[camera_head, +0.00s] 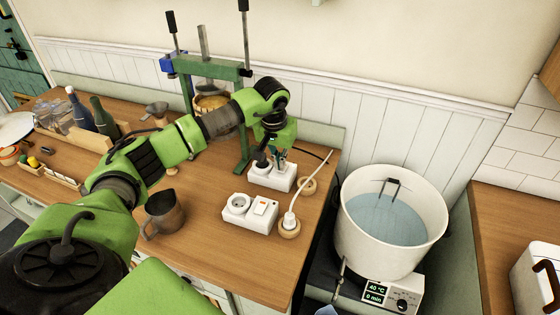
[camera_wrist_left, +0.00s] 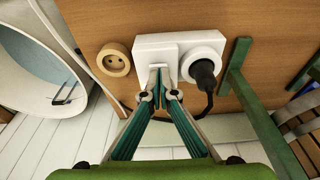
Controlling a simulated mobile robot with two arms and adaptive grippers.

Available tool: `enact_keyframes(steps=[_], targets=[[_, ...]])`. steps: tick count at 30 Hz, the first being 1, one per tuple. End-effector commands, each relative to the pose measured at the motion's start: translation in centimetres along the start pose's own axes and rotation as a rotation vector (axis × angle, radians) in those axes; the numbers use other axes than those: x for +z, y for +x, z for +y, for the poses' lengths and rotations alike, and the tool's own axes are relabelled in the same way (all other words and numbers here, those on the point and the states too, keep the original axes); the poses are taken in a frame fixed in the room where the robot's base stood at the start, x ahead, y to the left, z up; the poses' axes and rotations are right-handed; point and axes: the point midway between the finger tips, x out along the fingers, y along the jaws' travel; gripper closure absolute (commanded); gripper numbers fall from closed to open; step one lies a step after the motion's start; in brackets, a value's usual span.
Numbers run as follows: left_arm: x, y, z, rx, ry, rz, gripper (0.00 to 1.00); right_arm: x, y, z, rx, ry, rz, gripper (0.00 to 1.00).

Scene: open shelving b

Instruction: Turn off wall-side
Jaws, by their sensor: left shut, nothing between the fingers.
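The wall-side white switch box (camera_head: 284,184) sits on the wooden counter near the wall. In the left wrist view the same box (camera_wrist_left: 145,46) has a black plug (camera_wrist_left: 204,72) in its round socket. My left gripper (camera_head: 281,157) is over this box, pointing down. In the wrist view its fingertips (camera_wrist_left: 159,72) are together and empty, at the box's switch area. They hide the switch, so its position and any contact cannot be told. A second white box (camera_head: 247,221) stands nearer the front, with an empty round socket and an orange switch. My right gripper is not in view.
A white plug (camera_head: 289,221) with a cable stands in a round wooden socket beside the front box. An empty wooden socket (camera_wrist_left: 114,59) is by the wall-side box. A green press frame (camera_head: 243,120), a metal jug (camera_head: 163,212) and a water bath (camera_head: 428,218) stand around.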

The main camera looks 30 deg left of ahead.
Motion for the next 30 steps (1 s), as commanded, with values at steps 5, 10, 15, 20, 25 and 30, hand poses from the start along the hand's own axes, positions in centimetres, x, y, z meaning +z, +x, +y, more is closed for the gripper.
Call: enact_keyframes(steps=[5,10,15,20,25,30], targets=[[0.1,0.6,-0.1,-0.003,0.001,0.023,1.00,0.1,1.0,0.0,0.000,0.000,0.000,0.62],[0.1,1.2,-0.1,-0.003,0.001,0.102,1.00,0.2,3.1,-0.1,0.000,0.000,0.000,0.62],[0.0,0.7,-0.1,-0.002,-0.001,0.095,1.00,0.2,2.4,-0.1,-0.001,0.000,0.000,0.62],[-0.2,0.7,0.0,-0.002,-0.001,0.095,1.00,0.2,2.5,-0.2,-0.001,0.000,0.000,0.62],[-1.0,0.6,-0.1,-0.002,-0.002,0.095,1.00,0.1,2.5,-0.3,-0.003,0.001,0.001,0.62],[-1.6,0.5,-0.1,-0.002,-0.001,0.094,1.00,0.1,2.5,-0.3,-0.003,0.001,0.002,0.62]])
